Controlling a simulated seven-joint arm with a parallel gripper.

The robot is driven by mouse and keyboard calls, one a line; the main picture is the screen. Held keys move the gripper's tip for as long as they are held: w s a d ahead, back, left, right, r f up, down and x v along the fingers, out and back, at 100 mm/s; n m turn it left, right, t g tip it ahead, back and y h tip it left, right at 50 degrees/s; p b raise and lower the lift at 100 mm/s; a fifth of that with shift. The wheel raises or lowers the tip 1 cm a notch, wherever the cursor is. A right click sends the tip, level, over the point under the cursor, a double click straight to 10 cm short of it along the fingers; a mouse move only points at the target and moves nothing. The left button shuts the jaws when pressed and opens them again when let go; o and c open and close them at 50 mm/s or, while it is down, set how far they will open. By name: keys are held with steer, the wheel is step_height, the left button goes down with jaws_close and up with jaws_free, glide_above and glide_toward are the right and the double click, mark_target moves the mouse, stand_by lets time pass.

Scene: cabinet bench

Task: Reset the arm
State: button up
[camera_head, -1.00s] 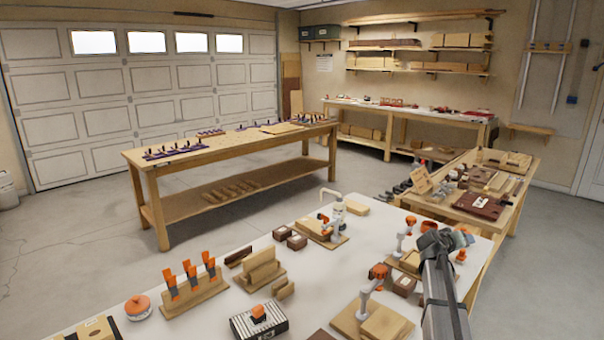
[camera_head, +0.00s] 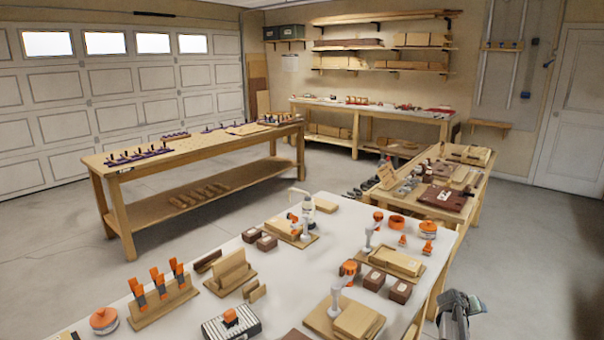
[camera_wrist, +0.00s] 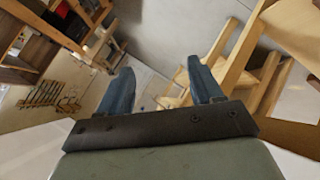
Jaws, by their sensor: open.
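My gripper (camera_head: 461,302) shows at the lower right of the head view, off the right side of the near white-topped bench (camera_head: 200,275), over the grey floor. In the wrist view my gripper (camera_wrist: 160,88) has its two blue-grey fingers spread wide apart, with nothing between them but distant floor and wood. It is open and empty. It touches nothing that I can see. Most of my arm is below the frame edge.
The white bench carries orange-handled clamps (camera_head: 167,284), wooden blocks (camera_head: 230,270) and a striped box (camera_head: 231,322). A tool-covered side bench (camera_head: 462,180) stands behind it at right. A long wooden table (camera_head: 200,150) stands farther left. Floor (camera_head: 530,260) at right is clear.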

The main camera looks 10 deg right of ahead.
steer(key=s+a+f+g+y, duration=0.25)
steer(key=s+a+f, duration=0.55)
steer(key=a+f, duration=0.4)
steer(key=s+a+f+g+y, duration=0.2)
steer(key=s+a+f+y, duration=0.1)
steer(key=s+a+f, duration=0.8)
steer(key=s+a+f+n+g+y, duration=0.1)
steer(key=s+a+f+g+y, duration=0.1)
steer(key=s+a, duration=1)
steer(key=s+a+f+n+g+y, duration=0.1)
steer(key=s+a+f+g, duration=0.3)
steer(key=s+a, duration=0.9)
step_height(320, 180, down, 3)
steer(key=shift+s+a+f+n+y, duration=0.2)
steer(key=shift+s+n+y, duration=0.1)
steer(key=shift+y, duration=0.45)
steer(key=shift+g, duration=0.25)
